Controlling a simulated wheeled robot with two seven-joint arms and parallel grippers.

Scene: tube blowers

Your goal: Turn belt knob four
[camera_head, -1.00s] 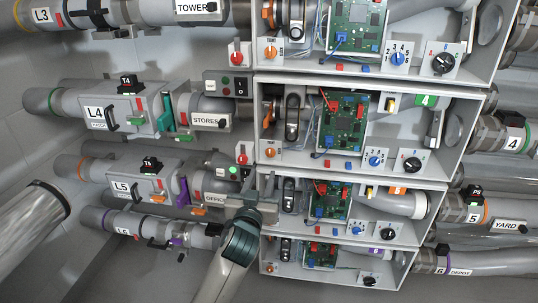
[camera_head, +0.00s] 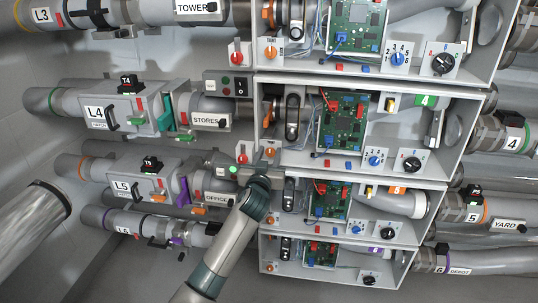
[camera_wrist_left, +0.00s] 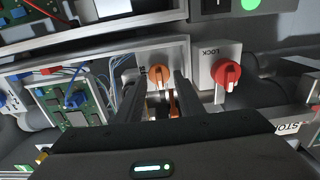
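Box four is the open grey box with the green 4 tag (camera_head: 425,100). An orange knob (camera_head: 270,153) sits on a small white plate at its lower left corner. The orange knob also shows in the left wrist view (camera_wrist_left: 158,75). A blue dial (camera_head: 375,160) and a black dial (camera_head: 411,163) are on the box's right side. I cannot tell from the labels which one is belt knob four. My left gripper (camera_head: 264,166) is just below the orange knob. In the left wrist view its two dark fingers (camera_wrist_left: 157,90) are apart, on either side of the orange knob, without visible contact.
A red LOCK knob (camera_head: 241,153) is close beside the orange one; it also shows in the left wrist view (camera_wrist_left: 226,73). A switch box with a lit green light (camera_head: 234,169) lies just below. Similar boxes and pipes stand above and below. A green circuit board (camera_head: 343,118) fills box four's middle.

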